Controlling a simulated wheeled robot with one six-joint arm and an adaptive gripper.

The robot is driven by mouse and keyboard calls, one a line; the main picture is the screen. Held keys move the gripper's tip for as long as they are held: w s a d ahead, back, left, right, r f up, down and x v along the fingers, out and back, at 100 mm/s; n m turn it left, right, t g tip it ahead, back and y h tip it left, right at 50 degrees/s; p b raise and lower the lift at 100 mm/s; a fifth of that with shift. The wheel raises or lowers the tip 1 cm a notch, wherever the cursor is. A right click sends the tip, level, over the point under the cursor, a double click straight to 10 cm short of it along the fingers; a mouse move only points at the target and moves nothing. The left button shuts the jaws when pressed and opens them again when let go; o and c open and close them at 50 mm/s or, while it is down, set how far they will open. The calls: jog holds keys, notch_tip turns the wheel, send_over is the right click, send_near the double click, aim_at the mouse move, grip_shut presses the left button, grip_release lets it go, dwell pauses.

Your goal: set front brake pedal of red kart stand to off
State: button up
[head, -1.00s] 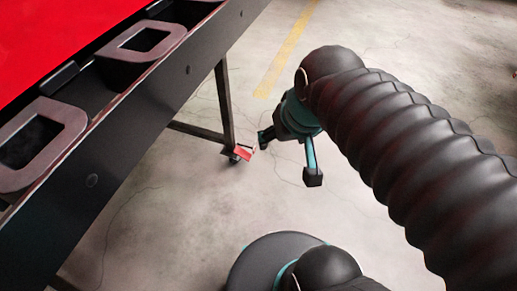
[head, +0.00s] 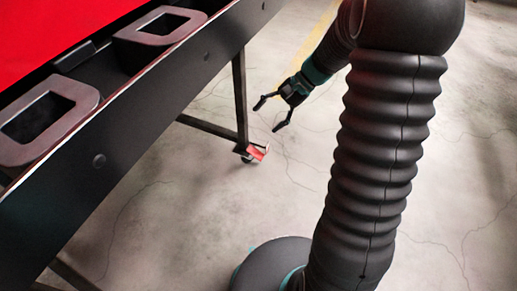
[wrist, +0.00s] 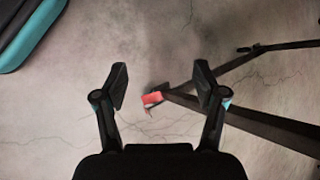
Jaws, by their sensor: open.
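The red brake pedal (head: 257,151) sits on the caster at the foot of the kart stand's leg (head: 241,100), close to the floor. It also shows in the wrist view (wrist: 152,99), between my fingers in the picture and beyond their tips. I cannot tell from these frames whether the pedal is on or off. My gripper (head: 269,115) is open and empty, above and to the right of the pedal in the head view, apart from it. Its two fingers (wrist: 161,86) are spread wide in the wrist view. The wheel is mostly hidden in the wrist view.
The stand's black side rail (head: 130,135), with grey square-holed brackets (head: 160,27) and a red panel (head: 50,30), fills the left of the head view. A crossbar (head: 208,127) runs low from the leg. The concrete floor right of the leg is clear.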

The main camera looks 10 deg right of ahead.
jog(key=w+d+f+m+t+y+b, duration=0.1)
jog(key=w+d+f+m+t+y, duration=0.2)
jog(key=f, duration=0.7)
jog(key=w+d+f+m+t+y, duration=0.1)
jog(key=w+d+f+m+y, duration=0.2)
jog(key=f, duration=0.6)
jog(key=w+d+f+m+t+y+b, duration=0.1)
jog(key=w+d+f+m+t, duration=0.3)
jog(key=f, duration=0.6)
jog(key=m+t, duration=0.3)
jog(key=m, duration=0.3)
send_near(262, 157)
jog(key=shift+h, duration=0.4)
jog(key=x, duration=1)
jog(key=shift+a+r, duration=0.25)
grip_shut()
